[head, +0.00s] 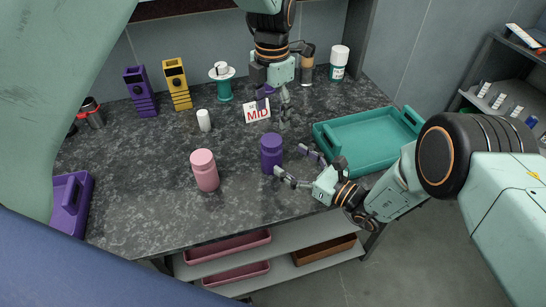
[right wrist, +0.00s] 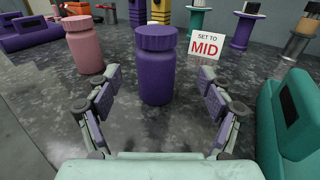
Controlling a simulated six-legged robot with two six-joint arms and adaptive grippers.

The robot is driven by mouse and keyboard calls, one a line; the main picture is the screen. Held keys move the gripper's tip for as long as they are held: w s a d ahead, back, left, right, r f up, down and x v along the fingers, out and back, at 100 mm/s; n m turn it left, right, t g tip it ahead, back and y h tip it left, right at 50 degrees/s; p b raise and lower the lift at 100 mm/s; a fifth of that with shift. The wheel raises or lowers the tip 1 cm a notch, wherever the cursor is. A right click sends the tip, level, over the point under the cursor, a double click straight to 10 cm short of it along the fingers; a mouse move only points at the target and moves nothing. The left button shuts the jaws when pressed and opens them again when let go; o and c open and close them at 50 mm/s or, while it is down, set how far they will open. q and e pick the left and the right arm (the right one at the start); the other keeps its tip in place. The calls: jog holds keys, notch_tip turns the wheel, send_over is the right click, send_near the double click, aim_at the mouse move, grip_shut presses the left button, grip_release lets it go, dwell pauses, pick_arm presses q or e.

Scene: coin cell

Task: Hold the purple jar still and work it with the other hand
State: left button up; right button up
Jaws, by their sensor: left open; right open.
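The purple jar (head: 271,155) stands upright on the dark speckled worktop with its lid on. In the right wrist view the jar (right wrist: 157,75) is centred ahead, between the lines of the two fingers. My right gripper (head: 290,161) is open just right of the jar, its fingers pointing at it; no contact is clear. It also shows in the right wrist view (right wrist: 157,95). My left gripper (head: 275,110) is open and empty, pointing down behind the jar, above the worktop near the sign. A white sign (right wrist: 207,46) reads "SET TO MID".
A pink jar (head: 204,170) stands left of the purple one. A teal tray (head: 350,146) lies right, close to my right arm. A small white cylinder (head: 204,120), a teal spool stand (head: 223,88) and purple and yellow holders (head: 176,84) stand behind.

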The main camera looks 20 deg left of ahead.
aim_at(280, 154)
jog(key=x, duration=0.4)
jog(key=s+x, duration=0.1)
jog(key=x, duration=0.1)
jog(key=shift+a, duration=0.2)
jog(key=shift+w+a, duration=0.2)
jog(key=shift+w, duration=0.2)
jog(key=shift+r, duration=0.1)
jog(key=shift+a, duration=0.15)
jog(key=c, duration=1.2)
grip_shut()
